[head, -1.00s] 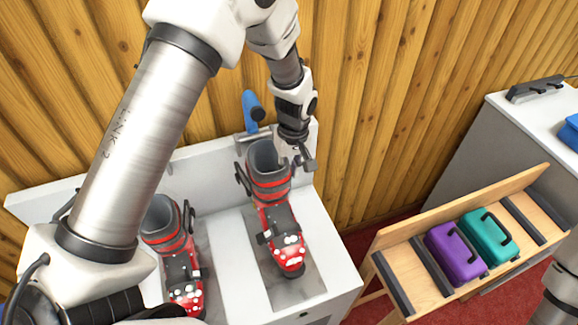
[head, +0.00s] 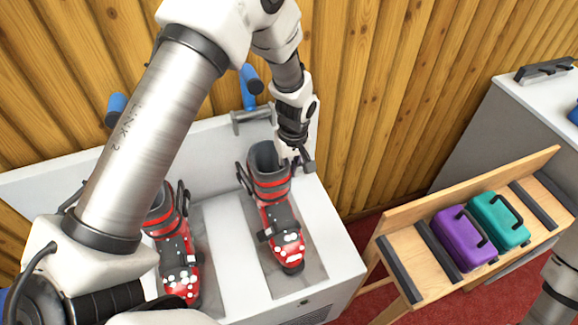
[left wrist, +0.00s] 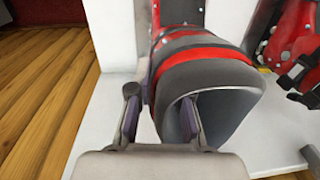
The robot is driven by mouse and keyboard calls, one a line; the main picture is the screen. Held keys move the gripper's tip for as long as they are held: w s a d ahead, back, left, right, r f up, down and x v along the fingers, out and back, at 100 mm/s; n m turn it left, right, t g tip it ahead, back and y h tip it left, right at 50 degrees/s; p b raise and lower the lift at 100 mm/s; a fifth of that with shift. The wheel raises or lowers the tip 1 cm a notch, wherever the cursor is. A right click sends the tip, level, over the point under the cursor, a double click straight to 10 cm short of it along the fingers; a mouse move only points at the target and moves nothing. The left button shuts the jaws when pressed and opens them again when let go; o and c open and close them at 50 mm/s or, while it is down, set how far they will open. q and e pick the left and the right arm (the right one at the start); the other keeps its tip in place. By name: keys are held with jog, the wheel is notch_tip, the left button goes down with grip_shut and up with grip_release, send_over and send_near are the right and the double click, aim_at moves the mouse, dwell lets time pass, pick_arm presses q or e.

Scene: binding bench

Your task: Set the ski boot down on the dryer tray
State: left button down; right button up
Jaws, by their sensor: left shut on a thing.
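The red, black and grey ski boot (head: 280,225) is upright over the right grey strip of the white dryer tray (head: 252,265), toe toward me. I cannot tell whether its sole touches the tray. My left gripper (head: 297,160) is shut on the rim of its cuff. In the left wrist view the gripper (left wrist: 160,118) has one finger outside the cuff and one inside the opening of the boot (left wrist: 205,65). A second, matching boot (head: 178,255) stands on the left strip, partly hidden by my left arm. My right gripper is out of view.
A white back panel rises behind the boots, with blue-handled clamps (head: 251,80) close behind my left gripper. To the right, a wooden rack (head: 402,262) holds a purple case (head: 463,240) and a teal case (head: 498,220). A grey-sided cabinet stands beyond.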

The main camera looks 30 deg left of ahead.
pick_arm(q)
jog(key=shift+f, duration=0.25)
dwell(0.6)
jog(key=c, duration=1)
grip_release()
jog(key=shift+s, duration=0.1)
